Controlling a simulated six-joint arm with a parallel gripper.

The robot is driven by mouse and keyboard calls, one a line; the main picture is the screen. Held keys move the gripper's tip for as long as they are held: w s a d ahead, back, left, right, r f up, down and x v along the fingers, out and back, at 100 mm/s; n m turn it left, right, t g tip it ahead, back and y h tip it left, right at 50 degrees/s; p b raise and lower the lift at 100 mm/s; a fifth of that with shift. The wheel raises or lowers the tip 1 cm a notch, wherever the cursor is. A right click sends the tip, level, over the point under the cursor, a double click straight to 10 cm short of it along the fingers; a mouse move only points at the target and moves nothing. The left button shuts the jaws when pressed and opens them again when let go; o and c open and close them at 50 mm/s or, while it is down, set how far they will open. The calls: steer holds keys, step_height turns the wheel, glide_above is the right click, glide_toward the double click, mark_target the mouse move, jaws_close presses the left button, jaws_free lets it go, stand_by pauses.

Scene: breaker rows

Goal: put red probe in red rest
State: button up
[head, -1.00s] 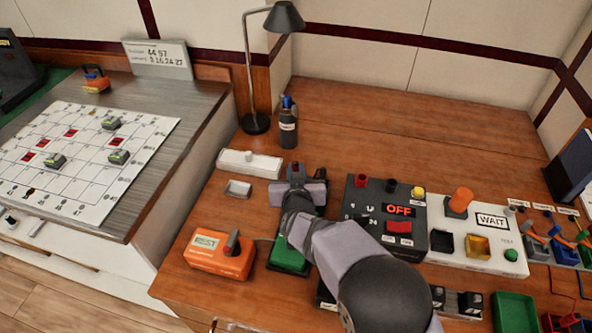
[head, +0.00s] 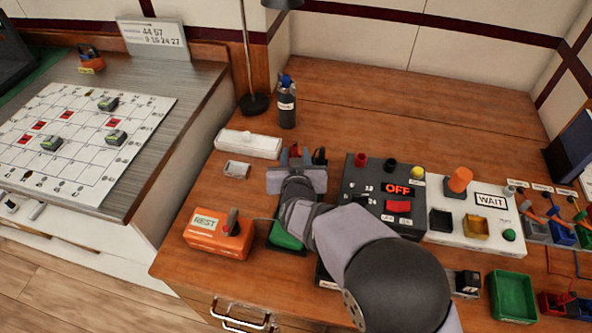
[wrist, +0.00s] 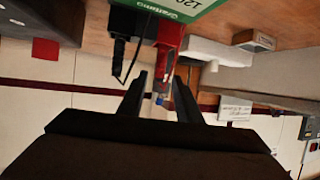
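In the wrist view a red part (wrist: 169,45) stands beside the green-and-white meter (wrist: 192,8); I cannot tell the red probe from its red rest here. A black probe or holder (wrist: 122,48) with a thin lead is to its left. My gripper (wrist: 160,77) has its two fingers apart, with the red part's end between or just beyond the tips, nearer the right finger. In the head view my gripper (head: 296,160) is at the meter's far end. Red (head: 284,158) and black (head: 320,157) parts show beside it. My arm hides most of the green meter (head: 285,236).
An orange REST box (head: 217,236) stands at front left. A white block (head: 248,144), a small tray (head: 236,170) and a dark bottle (head: 287,105) stand behind. The black switch panel (head: 378,180) is close on the right.

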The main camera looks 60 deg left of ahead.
steer(key=v, duration=0.8)
steer(key=shift+d+b, duration=0.25)
steer(key=shift+b, duration=0.05)
steer(key=shift+s+r, duration=0.1)
steer(key=shift+s, duration=0.05)
